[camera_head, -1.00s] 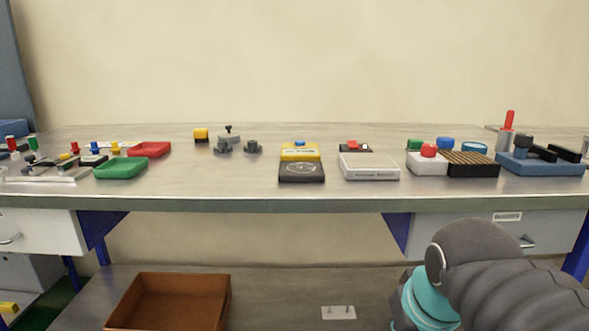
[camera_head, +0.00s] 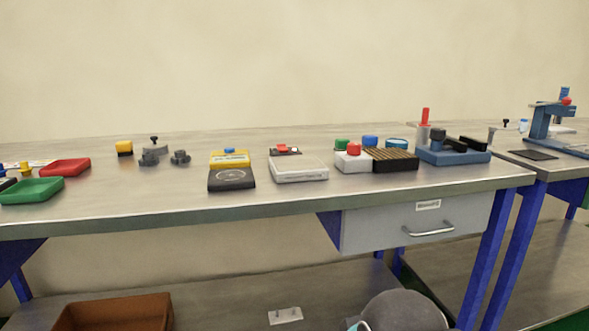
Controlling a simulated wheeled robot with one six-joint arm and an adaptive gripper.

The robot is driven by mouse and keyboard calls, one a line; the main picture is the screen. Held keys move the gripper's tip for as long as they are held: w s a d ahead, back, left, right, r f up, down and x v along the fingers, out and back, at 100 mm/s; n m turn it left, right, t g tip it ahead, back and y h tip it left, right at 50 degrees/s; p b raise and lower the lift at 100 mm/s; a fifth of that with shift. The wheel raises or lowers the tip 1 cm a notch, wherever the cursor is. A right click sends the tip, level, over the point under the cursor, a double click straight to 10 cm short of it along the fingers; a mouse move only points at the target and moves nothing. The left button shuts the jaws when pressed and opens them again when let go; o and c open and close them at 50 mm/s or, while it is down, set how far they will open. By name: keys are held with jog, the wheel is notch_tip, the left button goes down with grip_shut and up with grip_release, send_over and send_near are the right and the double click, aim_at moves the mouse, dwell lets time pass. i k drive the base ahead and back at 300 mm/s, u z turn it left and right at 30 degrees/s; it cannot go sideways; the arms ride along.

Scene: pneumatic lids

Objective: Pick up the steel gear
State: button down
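Two small dark grey pieces with knobbly outlines stand on the workbench, left of the middle. One grey piece (camera_head: 149,158) is just in front of a lighter grey round part with a black knob (camera_head: 156,146). The other grey piece (camera_head: 180,158) stands a little to its right. Either could be the steel gear; they are too small for me to tell. My gripper is out of view. Only a rounded dark piece of my arm shows at the bottom edge, well below the bench top.
A yellow-and-black device (camera_head: 231,171) and a white scale-like box (camera_head: 298,169) stand right of the grey pieces. Red (camera_head: 65,168) and green (camera_head: 32,191) trays lie left. The bench front edge and a drawer (camera_head: 418,222) face me. A brown bin (camera_head: 115,312) sits below.

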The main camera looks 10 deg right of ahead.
aim_at(148, 160)
jog(key=z, duration=1.9)
jog(key=k, duration=1.45)
jog(key=u, duration=1.85)
jog(key=i, duration=0.5)
